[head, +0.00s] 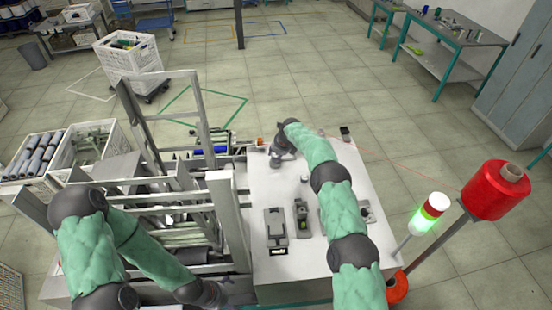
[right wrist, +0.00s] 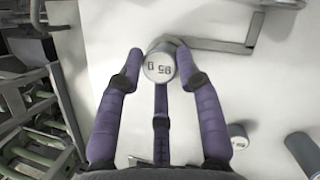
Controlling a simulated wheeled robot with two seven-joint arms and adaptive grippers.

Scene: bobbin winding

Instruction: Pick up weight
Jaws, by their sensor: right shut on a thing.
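A metal cylinder weight (right wrist: 158,66) with dark printed marks on its top face sits between the purple fingers of my right gripper (right wrist: 158,75) in the right wrist view. The fingers are closed around it. Whether it touches the white table (right wrist: 100,75) below cannot be told. In the head view my right gripper (head: 279,157) is over the far left part of the white table (head: 335,257), and the weight is too small to make out there. My left gripper (head: 207,294) is low at the left, beside the table, its fingers unclear.
A second small weight (right wrist: 237,134) and a dark cylinder (right wrist: 303,150) are on the table. A grey bracket (right wrist: 215,44) lies close by the held weight. Small devices (head: 275,229) stand mid-table. A metal frame (head: 222,205) borders the left; a red spool (head: 495,193) stands at right.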

